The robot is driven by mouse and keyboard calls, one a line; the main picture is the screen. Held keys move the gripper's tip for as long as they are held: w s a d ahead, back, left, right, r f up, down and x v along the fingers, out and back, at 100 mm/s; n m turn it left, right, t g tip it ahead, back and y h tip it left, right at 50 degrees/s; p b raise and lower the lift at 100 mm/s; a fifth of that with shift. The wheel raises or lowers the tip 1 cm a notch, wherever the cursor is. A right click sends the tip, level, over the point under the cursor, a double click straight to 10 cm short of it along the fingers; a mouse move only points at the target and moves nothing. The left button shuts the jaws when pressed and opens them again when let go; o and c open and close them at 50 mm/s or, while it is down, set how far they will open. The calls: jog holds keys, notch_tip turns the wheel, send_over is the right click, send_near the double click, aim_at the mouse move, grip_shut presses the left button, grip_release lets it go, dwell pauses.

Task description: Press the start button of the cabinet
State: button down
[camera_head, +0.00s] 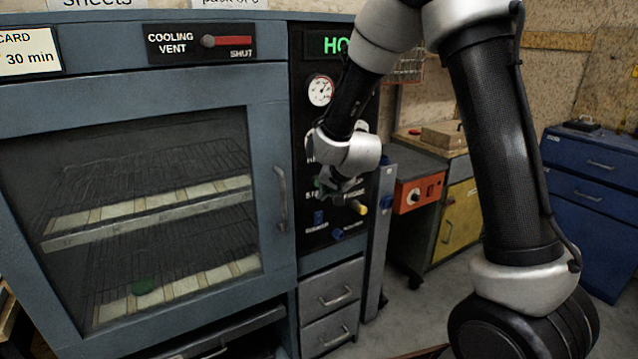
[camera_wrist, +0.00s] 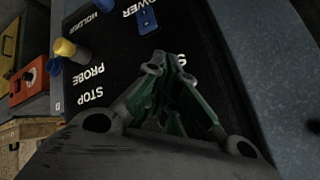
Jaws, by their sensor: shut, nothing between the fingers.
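The blue-grey cabinet (camera_head: 272,120) has a glass door and a black control panel (camera_head: 318,232) on its right, also close up in the wrist view (camera_wrist: 110,60). My gripper (camera_head: 338,188) is in front of the panel's lower half. In the wrist view my gripper (camera_wrist: 167,62), with green finger parts, is shut and empty. Its fingertips point at the panel next to a label beginning with S. The start button cannot be made out; my gripper covers that part. Whether the fingertips touch the panel, I cannot tell.
A yellow-ended probe (camera_head: 359,207) sticks out at the panel's lower right. A blue power switch (camera_wrist: 147,19) sits beyond my fingers. A door handle (camera_head: 281,200) is left of the panel.

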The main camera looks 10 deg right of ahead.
jog(key=shift+w, duration=0.1)
jog(key=shift+w+a, duration=0.1)
jog(key=shift+w, duration=0.2)
jog(key=shift+w+a, duration=0.1)
jog(key=shift+w, duration=0.3)
dwell(0.7)
dwell(0.3)
jog(key=shift+s+d, duration=0.2)
jog(key=shift+s, duration=0.6)
jog(key=s, duration=0.1)
jog(key=s+d, duration=0.1)
jog(key=s, duration=0.2)
jog(key=shift+s+d, duration=0.3)
jog(key=shift+s, duration=0.05)
dwell(0.3)
